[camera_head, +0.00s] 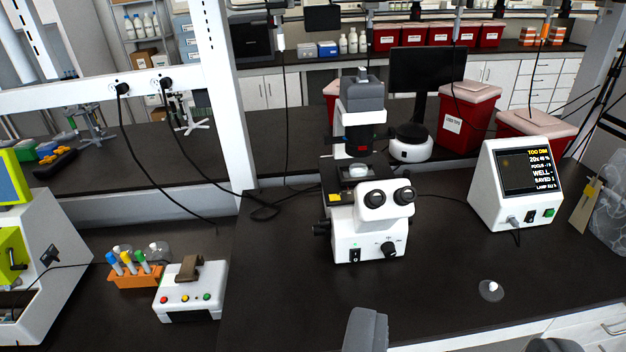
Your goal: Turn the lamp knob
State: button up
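A white and grey microscope (371,200) stands upright on the dark bench near the middle of the view. A dark round knob (388,248) sits low on its front face, right of a black switch with a small green light; I take it for the lamp knob. The monitor box (520,185) to the right shows "TOO DIM" on its screen, with a lamp line at the bottom. My gripper (459,342) shows only as two grey fingertips at the bottom edge, wide apart and empty. It is in front of the microscope, away from the knob.
A small clear dish or lid (491,290) lies on the bench at right front. A white button box (189,291) and an orange tube rack (135,273) stand at left. Red bins (464,115) stand behind. The bench before the microscope is mostly clear.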

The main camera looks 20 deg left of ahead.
aim_at(323, 223)
jog(key=u, duration=0.15)
jog(key=i, duration=0.65)
jog(key=z, duration=0.45)
jog(key=k, duration=1.5)
jog(key=u, duration=0.5)
jog(key=i, duration=1)
jog(key=z, duration=0.05)
